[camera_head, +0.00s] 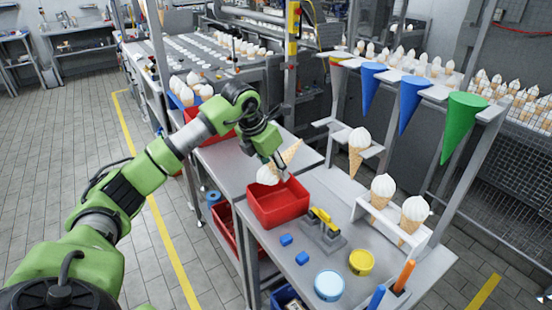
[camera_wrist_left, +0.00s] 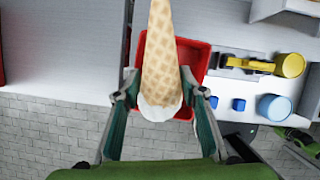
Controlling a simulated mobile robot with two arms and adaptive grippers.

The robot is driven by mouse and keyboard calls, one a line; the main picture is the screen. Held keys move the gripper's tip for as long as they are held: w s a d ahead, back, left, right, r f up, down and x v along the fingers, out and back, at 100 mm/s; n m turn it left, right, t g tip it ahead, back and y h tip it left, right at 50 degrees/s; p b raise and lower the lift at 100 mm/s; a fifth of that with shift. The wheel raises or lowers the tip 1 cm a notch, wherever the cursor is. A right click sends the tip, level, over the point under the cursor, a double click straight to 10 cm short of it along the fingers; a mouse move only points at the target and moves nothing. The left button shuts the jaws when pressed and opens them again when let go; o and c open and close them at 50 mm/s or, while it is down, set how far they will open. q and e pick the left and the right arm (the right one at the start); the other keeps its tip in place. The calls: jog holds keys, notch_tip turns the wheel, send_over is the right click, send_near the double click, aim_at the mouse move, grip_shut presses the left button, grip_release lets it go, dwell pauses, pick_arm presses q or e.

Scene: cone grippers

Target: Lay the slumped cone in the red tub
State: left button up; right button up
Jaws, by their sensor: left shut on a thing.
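The ice cream cone (camera_head: 292,152) is in my left gripper (camera_head: 281,176), tilted with its white top low and its waffle tip pointing up and right. In the left wrist view the cone (camera_wrist_left: 164,62) lies between the fingertips of my left gripper (camera_wrist_left: 162,98), which close around its white end. The red tub (camera_head: 276,222) stands on the grey table right below the held cone; it also shows behind the cone in the left wrist view (camera_wrist_left: 196,58). The tub's visible inside looks empty. My right gripper is not in view.
A yellow and grey device (camera_head: 323,230), blue cubes (camera_head: 302,258), a blue round container (camera_head: 329,285) and a yellow one (camera_head: 361,262) sit right of the tub. A white rack (camera_head: 372,212) holds upright cones. Another red bin (camera_head: 203,128) stands behind.

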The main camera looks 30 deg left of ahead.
pick_arm(q)
jog(key=shift+s+a+r+p, duration=0.15)
jog(key=shift+r+p, duration=0.15)
jog(key=shift+p, duration=0.65)
jog(key=shift+a+f+p, duration=0.1)
jog(key=shift+f+p, duration=0.15)
jog(key=shift+p, duration=0.05)
jog(key=shift+f+b, duration=2)
jog(key=shift+f, duration=1.1)
jog(key=shift+r, duration=0.1)
jog(key=o, duration=0.9)
jog(key=v, duration=1.2)
jog(key=shift+s, duration=0.1)
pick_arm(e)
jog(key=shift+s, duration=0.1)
